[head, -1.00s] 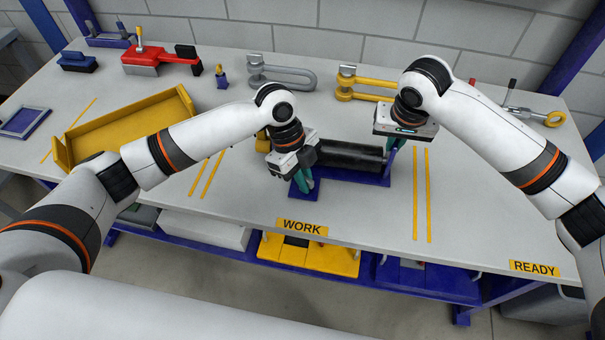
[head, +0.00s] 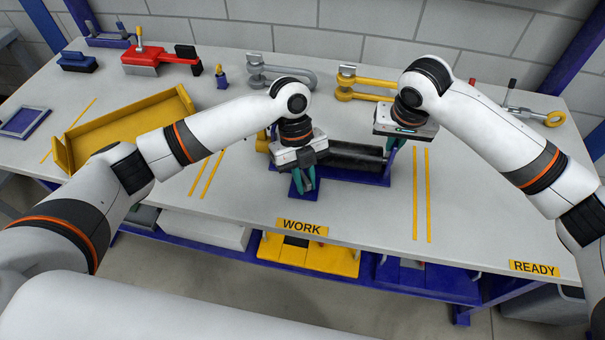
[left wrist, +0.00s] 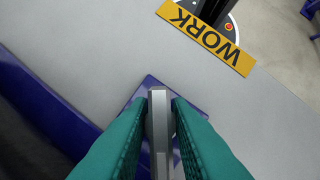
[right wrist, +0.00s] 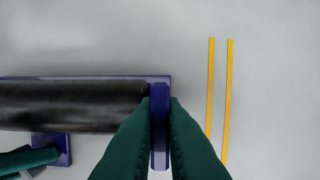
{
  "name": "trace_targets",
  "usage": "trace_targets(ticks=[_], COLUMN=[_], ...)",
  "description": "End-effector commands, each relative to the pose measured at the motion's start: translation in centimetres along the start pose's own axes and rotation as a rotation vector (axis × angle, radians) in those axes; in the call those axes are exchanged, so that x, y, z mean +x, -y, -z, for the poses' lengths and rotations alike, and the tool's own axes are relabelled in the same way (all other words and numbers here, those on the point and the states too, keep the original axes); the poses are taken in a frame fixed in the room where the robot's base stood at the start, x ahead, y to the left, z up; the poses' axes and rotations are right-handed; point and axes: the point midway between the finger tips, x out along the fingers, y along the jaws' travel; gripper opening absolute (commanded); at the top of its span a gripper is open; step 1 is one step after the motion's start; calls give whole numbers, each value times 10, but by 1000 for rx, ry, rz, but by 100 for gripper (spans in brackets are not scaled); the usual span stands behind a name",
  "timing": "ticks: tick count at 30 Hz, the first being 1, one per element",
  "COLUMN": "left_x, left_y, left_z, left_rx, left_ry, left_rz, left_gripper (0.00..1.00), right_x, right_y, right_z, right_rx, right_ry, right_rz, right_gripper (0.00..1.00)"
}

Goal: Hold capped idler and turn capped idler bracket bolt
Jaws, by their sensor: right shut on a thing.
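The idler is a black roller (head: 350,157) in a blue bracket (head: 352,177) on the bench near the WORK label. A yellow part (head: 262,142) shows at its left end, mostly behind my left arm. My right gripper (right wrist: 160,100) is shut on the bracket's blue upright end (right wrist: 160,135) at the roller's right end.
A yellow tray (head: 125,130) lies at the left. Grey (head: 280,73) and yellow (head: 362,85) shackles and a red tool (head: 160,58) stand along the back. The bench between the yellow lines (head: 422,195) and the READY label (head: 534,266) is clear.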

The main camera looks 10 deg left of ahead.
Motion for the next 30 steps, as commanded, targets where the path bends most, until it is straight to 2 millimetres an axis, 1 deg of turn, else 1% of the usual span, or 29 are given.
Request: trace_targets(ticks=[1,3,11,14,17,24,27,30], left_x=[0,0,0,-6,-20,-72,-91,-105], left_y=[0,0,0,0,0,0,0,0], left_z=[0,0,1,1,1,1,1,1], left_rx=[-2,-3,-6,-6,-7,-6,-5,-6], left_ry=[0,0,-1,-2,-3,-4,-2,-2], left_rz=[0,-1,-2,-3,-5,-5,-4,-3], left_gripper=[27,36,36,36,36,36,36,36], right_x=[0,0,0,0,0,0,0,0], right_y=[0,0,0,0,0,0,0,0], right_z=[0,0,0,0,0,0,0,0], right_rx=[0,0,0,0,0,0,0,0], right_ry=[0,0,-1,-1,-1,-1,-1,-1], right_rz=[1,1,0,0,0,0,0,0], right_gripper=[0,0,0,0,0,0,0,0])
